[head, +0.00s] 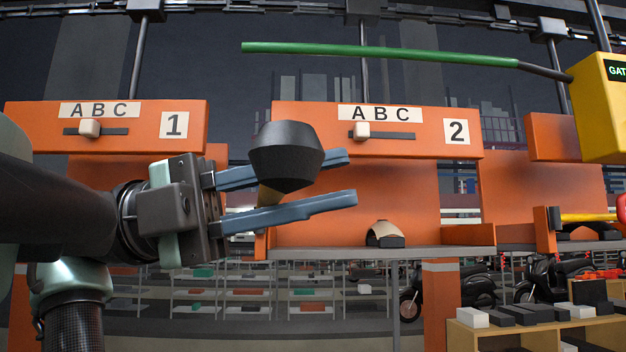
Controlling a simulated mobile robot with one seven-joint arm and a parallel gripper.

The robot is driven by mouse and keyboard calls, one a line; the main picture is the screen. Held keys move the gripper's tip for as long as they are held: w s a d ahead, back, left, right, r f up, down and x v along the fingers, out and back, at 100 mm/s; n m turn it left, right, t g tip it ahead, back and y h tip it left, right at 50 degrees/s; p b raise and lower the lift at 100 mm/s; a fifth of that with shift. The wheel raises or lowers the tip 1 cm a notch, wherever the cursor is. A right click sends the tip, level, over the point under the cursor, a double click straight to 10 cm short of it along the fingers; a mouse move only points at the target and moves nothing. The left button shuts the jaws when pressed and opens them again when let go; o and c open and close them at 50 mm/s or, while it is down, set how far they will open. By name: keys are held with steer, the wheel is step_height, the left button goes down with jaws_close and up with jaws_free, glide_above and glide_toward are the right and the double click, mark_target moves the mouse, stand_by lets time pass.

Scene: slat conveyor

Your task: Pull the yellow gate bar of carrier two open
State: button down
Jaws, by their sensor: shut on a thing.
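Carrier two (376,128) is an orange hanging carrier with an "ABC" plate and a "2" on its front. My gripper (352,177) is in front of its left side, its blue-grey fingers pointing right and shut on a dark tapered knob (286,152). The rest of the bar is hidden or seen end-on. No yellow bar crosses the visible front of carrier two. A cream and black object (384,235) sits on its floor.
Carrier one (106,129) hangs at left, behind my arm. At right, another carrier has a yellow bar (588,217) across its front. A green arm (380,52) reaches from a yellow box (603,110) above carrier two. A wooden shelf (540,340) stands lower right.

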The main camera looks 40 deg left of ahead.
steer(key=c, duration=0.8)
jaws_free()
steer(key=shift+o, duration=0.2)
steer(key=b+v, duration=0.2)
steer(key=v, duration=1.1)
steer(key=shift+w+f, duration=0.1)
